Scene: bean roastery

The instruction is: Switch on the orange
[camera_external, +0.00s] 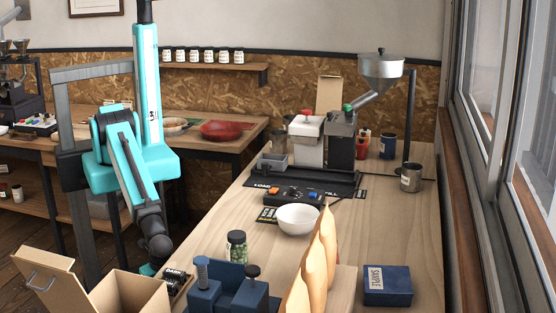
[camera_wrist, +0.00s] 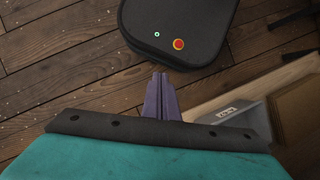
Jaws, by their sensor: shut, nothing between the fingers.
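A dark control box (camera_external: 293,197) lies on the right-hand workbench, in front of the roasting machine, with white lettering at both ends. A small orange control (camera_external: 273,190) sits on its top near the left end; whether it is on or off is too small to tell. My gripper's purple fingers show in the wrist view (camera_wrist: 160,78), together and empty, pointing down over the floor. In the external view my arm hangs left of the workbench, well apart from the control box, and the fingers are hidden.
A white bowl (camera_external: 298,219) stands just in front of the control box. A green-filled jar (camera_external: 236,246), blue device (camera_external: 232,290), tan bags (camera_external: 318,262) and blue sample box (camera_external: 387,286) occupy the near bench. An open carton (camera_external: 130,292) is near my arm.

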